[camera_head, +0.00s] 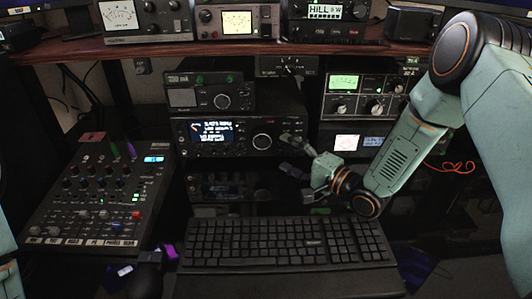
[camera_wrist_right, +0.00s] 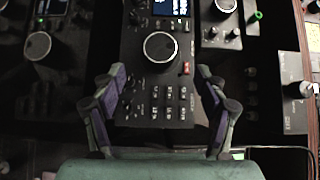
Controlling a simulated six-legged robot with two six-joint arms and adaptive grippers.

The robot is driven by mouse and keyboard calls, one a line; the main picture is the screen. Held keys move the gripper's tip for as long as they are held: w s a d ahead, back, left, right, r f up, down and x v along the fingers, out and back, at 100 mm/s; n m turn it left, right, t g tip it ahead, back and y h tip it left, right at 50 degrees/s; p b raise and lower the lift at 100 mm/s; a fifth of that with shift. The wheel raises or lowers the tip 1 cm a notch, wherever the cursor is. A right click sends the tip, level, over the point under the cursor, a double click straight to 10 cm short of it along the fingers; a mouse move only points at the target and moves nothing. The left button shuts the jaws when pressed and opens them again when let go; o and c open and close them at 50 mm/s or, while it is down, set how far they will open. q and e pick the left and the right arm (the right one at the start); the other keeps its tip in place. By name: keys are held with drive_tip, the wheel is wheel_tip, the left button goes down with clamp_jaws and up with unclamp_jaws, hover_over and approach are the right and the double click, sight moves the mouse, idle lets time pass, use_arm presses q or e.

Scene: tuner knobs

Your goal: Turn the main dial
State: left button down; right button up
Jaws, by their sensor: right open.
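The main dial is a round knob (camera_head: 262,141) on the front of the middle black radio (camera_head: 183,139), right of its lit screen (camera_head: 212,131). In the right wrist view the dial (camera_wrist_right: 160,47) sits on a dark panel, ahead of the fingertips and roughly centred between them. My right gripper (camera_head: 295,166) is open and empty, to the right of the dial and slightly lower in the head view. Its two fingers stand wide apart in the wrist view (camera_wrist_right: 160,80), with no contact on the dial visible.
A smaller radio (camera_head: 185,97) sits above; a darker one (camera_head: 230,189) lies below. A tuner unit (camera_head: 372,86) stands right, under a wooden shelf (camera_head: 220,48). A keyboard (camera_head: 270,243) lies in front and a mixer (camera_head: 100,195) at left. Red cable (camera_head: 455,165) hangs right.

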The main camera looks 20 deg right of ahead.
sight(265, 142)
drive_tip(key=shift+w+f, duration=0.15)
drive_tip(key=shift+w, duration=0.1)
drive_tip(key=b+x, duration=0.1)
drive_tip(key=x, duration=0.5)
drive_tip(key=shift+s+a, duration=0.1)
drive_tip(key=shift+s, duration=0.05)
drive_tip(key=shift+w+a+b, duration=0.1)
drive_tip(key=shift+w+b, duration=0.25)
drive_tip(key=shift+w, duration=0.05)
drive_tip(key=shift+w+a, duration=0.25)
drive_tip(key=shift+c, duration=1.4)
drive_tip(key=c, duration=0.9)
drive_tip(key=shift+o, duration=0.2)
